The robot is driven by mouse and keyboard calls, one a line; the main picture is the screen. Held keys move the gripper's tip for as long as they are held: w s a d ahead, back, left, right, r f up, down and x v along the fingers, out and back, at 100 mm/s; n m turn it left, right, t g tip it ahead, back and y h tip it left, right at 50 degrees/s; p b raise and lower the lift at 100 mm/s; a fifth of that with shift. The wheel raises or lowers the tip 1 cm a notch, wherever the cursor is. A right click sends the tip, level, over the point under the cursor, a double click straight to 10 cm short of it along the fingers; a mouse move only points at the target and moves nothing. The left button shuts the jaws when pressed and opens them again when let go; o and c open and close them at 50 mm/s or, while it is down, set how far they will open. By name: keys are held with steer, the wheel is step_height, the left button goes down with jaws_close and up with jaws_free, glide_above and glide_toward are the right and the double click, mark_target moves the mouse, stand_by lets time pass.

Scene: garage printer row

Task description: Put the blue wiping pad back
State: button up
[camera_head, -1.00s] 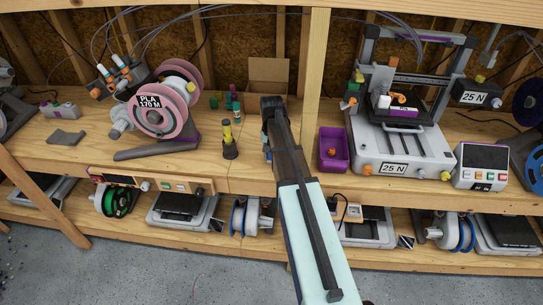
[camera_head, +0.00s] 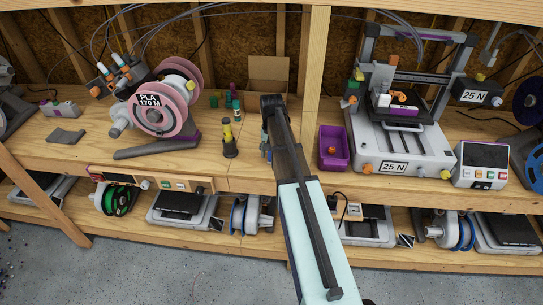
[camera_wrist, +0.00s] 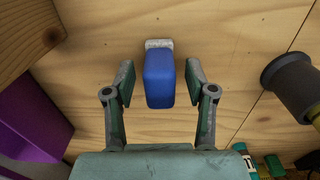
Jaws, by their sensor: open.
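The blue wiping pad (camera_wrist: 159,80) is a blue block with a pale fuzzy end, on the wooden bench top in the wrist view. My gripper (camera_wrist: 158,72) is open, with one finger on each side of the pad. A gap shows between the pad and each finger. I cannot tell how high the fingertips are above the wood. In the head view my arm hides most of the gripper and pad; a small bluish patch shows at the arm's left edge.
A purple bin (camera_head: 334,149) stands right of my arm, beside the printer (camera_head: 398,145). A yellow-and-black bottle (camera_head: 229,140) stands close on the left, with small green bottles (camera_head: 237,110) behind. An open cardboard box (camera_head: 268,72) is at the back. A wooden post (camera_wrist: 28,32) is near my gripper.

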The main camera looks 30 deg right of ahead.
step_height(320, 180, up, 10)
steer(key=b, duration=0.2)
steer(key=shift+r+b, duration=0.2)
steer(key=shift+b, duration=0.1)
